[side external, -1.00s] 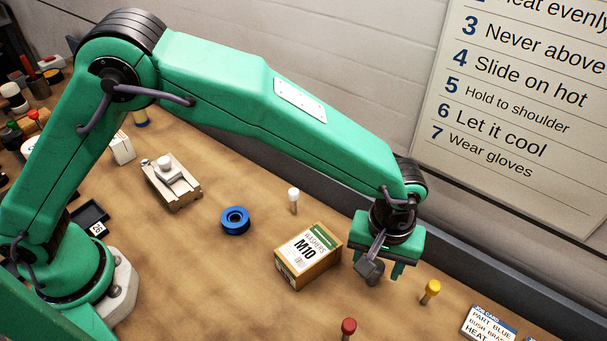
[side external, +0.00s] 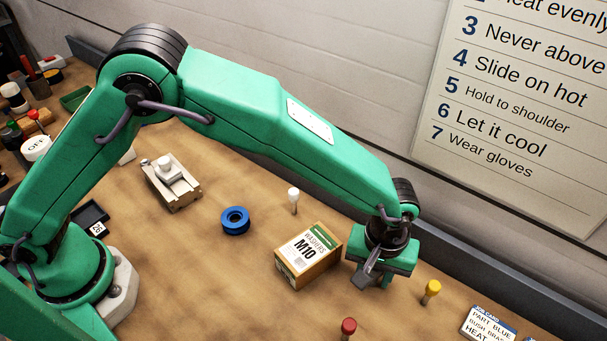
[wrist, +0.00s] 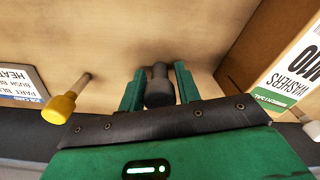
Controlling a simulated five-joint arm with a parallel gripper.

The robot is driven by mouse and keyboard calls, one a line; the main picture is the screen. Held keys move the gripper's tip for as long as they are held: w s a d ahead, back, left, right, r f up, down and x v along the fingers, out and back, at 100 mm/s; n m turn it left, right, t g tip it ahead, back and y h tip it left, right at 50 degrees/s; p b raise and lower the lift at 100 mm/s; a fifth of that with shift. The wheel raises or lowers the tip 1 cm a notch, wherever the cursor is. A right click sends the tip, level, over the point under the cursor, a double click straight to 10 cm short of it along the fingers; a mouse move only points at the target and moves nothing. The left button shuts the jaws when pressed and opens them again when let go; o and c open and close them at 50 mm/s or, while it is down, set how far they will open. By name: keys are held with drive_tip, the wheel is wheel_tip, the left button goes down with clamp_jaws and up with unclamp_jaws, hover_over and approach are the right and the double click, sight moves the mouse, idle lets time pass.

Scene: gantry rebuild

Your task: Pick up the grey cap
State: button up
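The grey cap (wrist: 159,92) is dark grey and stands between the two fingers of my gripper (wrist: 160,76) in the wrist view. The fingers are open on either side of it. The gaps are small, and I cannot tell if either finger touches it. In the side view my gripper (side external: 378,280) is low over the table, right of the washers box. There the cap is hidden behind the gripper and the dark part on my wrist.
The M10 washers box (side external: 308,256) stands close on the left. A yellow-capped peg (side external: 431,291) is close on the right, a red-capped one (side external: 348,327) nearer the front. A white-capped peg (side external: 293,197), blue ring (side external: 235,221) and job card (side external: 489,323) lie further off.

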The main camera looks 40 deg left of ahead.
drive_tip(key=c, duration=0.5)
drive_tip(key=shift+c, duration=0.2)
drive_tip(key=shift+r, duration=0.15)
drive_tip(key=shift+r, duration=0.5)
drive_tip(key=r, duration=0.3)
drive_tip(key=shift+s+r, duration=0.1)
drive_tip(key=shift+s, duration=0.1)
drive_tip(key=s+r, duration=0.2)
drive_tip(key=s, duration=0.1)
drive_tip(key=s+d+r, duration=0.1)
drive_tip(key=s+r, duration=0.1)
drive_tip(key=s, duration=0.2)
drive_tip(key=s+d+r, duration=0.1)
drive_tip(key=s+r, duration=0.1)
drive_tip(key=s, duration=0.2)
drive_tip(key=shift+d+r, duration=0.15)
drive_tip(key=shift+r, duration=0.15)
